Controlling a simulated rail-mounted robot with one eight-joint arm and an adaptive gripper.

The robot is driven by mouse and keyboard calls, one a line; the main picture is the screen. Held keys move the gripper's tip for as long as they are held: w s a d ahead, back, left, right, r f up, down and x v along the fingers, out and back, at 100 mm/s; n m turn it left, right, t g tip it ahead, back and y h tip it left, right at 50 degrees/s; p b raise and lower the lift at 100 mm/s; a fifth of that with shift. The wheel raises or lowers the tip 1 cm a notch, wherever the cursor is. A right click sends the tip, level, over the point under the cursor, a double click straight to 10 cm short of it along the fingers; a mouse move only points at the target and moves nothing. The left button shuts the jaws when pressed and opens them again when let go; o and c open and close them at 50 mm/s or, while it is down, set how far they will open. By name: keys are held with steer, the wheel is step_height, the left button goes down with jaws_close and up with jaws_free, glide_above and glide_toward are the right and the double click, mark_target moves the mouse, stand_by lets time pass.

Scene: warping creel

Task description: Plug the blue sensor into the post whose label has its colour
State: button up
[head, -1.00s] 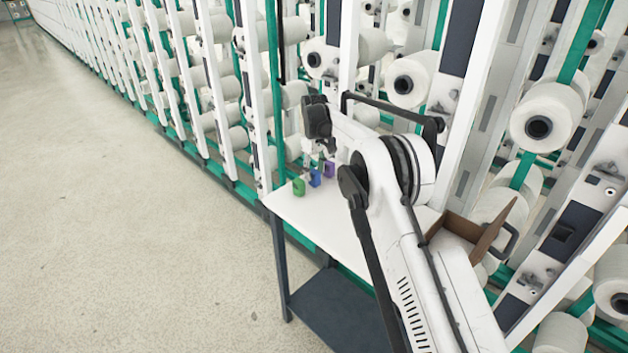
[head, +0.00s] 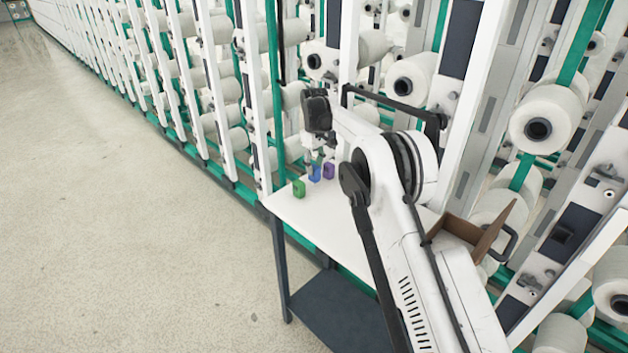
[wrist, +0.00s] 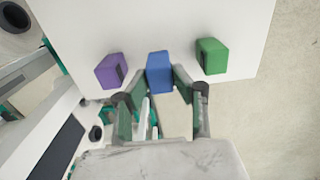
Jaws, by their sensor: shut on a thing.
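The blue sensor (head: 315,173) is a small block at the far end of the white table, between the green and purple ones. In the wrist view the blue sensor (wrist: 160,70) sits between the fingertips of my gripper (wrist: 158,84), which is shut on it. In the head view my gripper (head: 316,157) points down at it, partly hidden by my arm. I cannot tell whether the sensor is clear of the tabletop. No coloured post label can be made out.
A green block (head: 299,188) and a purple block (head: 328,170) stand close on either side on the white table (head: 315,215). A brown open box (head: 465,228) is at the table's right end. Creel posts and white yarn packages (head: 410,78) line the back.

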steer(key=shift+r, duration=0.3)
steer(key=shift+r+p, duration=0.65)
steer(key=shift+r, duration=1.3)
steer(key=s+d+f+m+b, duration=0.1)
steer(key=s+d+m, duration=0.2)
steer(key=s+d, duration=0.5)
steer(key=s+d+f+m, duration=0.1)
steer(key=s+d+m, duration=0.2)
steer(key=s+d, duration=0.6)
steer(key=s+d+f+m+b, duration=0.1)
steer(key=s+d+m, duration=0.2)
steer(key=s+d, duration=0.6)
steer(key=shift+s+d+f+m+b, duration=0.1)
steer(key=shift+s+f+m+b, duration=0.1)
steer(key=shift+s, duration=0.25)
steer(key=shift+s+f+m+b, duration=0.1)
steer(key=shift+s+m, duration=0.1)
steer(key=shift+s, duration=0.2)
